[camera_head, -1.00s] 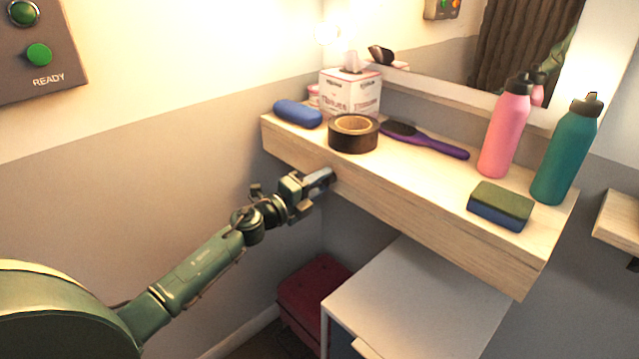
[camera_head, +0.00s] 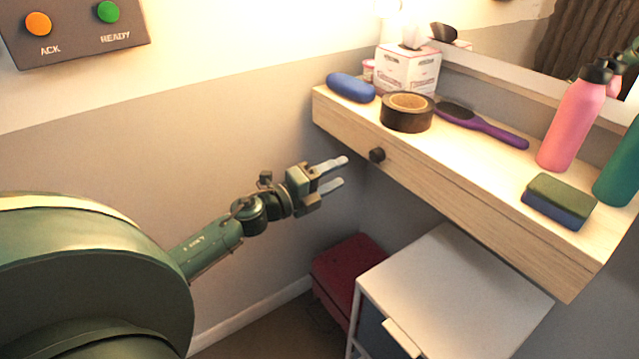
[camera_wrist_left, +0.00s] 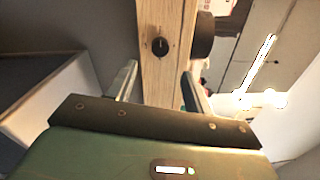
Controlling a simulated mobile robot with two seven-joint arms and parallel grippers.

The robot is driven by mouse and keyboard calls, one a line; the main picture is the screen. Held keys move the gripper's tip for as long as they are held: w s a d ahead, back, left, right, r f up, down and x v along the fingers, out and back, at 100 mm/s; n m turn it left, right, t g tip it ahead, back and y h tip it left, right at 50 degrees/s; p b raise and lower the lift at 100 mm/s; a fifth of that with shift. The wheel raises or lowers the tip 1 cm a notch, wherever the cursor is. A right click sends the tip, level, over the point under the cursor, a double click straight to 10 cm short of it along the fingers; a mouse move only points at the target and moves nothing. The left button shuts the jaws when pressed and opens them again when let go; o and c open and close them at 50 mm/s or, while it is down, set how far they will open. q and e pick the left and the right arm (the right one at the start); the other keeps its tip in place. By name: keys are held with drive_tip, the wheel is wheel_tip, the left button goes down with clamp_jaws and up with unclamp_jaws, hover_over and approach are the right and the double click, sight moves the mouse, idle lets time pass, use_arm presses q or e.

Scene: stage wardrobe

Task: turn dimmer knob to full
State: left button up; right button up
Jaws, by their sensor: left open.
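The black dimmer knob (camera_head: 377,155) is on the front edge of the light wooden shelf, toward its left end. In the left wrist view the knob (camera_wrist_left: 159,46) shows face on, with a pale mark pointing toward the top right. My left gripper (camera_head: 340,173) is open and empty, a little left of the knob and apart from it. In the left wrist view its two fingers (camera_wrist_left: 157,80) stand apart, with the knob ahead between their lines. My right gripper is not in view.
On the shelf (camera_head: 450,170) are a blue case (camera_head: 351,87), tape roll (camera_head: 406,113), tissue box (camera_head: 408,70), purple brush (camera_head: 490,128), pink bottle (camera_head: 573,120), teal bottle (camera_head: 622,170) and sponge (camera_head: 558,200). Below are a white cabinet (camera_head: 450,290) and red stool (camera_head: 345,262).

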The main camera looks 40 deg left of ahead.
use_arm(q)
drive_tip(key=shift+v, duration=1.95)
